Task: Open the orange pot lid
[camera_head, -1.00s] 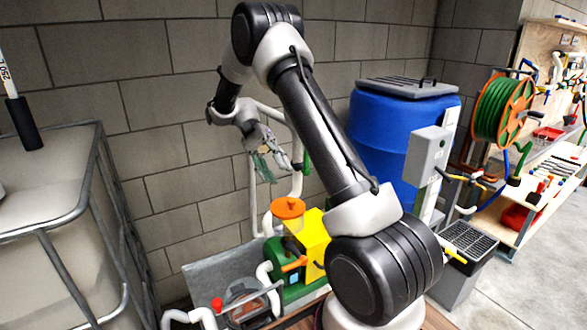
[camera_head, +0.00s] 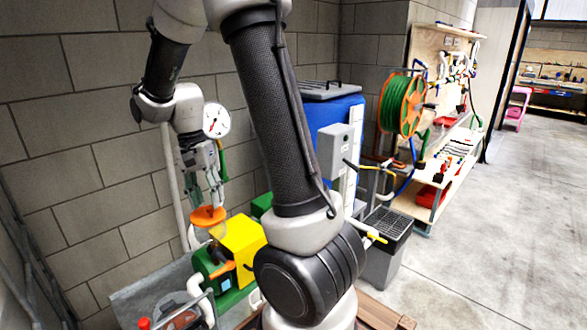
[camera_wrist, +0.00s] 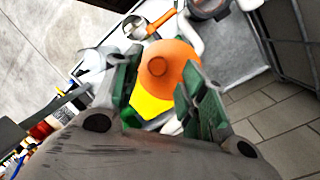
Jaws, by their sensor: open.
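The orange pot lid (camera_head: 208,217) is a round disc with a raised central knob, on the pump assembly by the block wall. In the wrist view the orange lid (camera_wrist: 172,62) lies between and just beyond the fingers, its knob facing the camera. My gripper (camera_head: 206,196) is open and points down over the lid, very close to it. The wrist view shows its two green-padded fingers (camera_wrist: 160,78) spread on either side of the lid. I cannot tell whether the fingers touch it. The lid's far side and what lies under it are hidden.
A yellow box (camera_head: 240,240) on the green pump (camera_head: 206,264) stands close by the lid. An orange-handled valve (camera_wrist: 160,22) shows beyond it. A white dial gauge (camera_head: 217,121) appears beside my wrist. A blue barrel (camera_head: 349,112) is behind my arm. Open floor (camera_head: 490,240) lies right.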

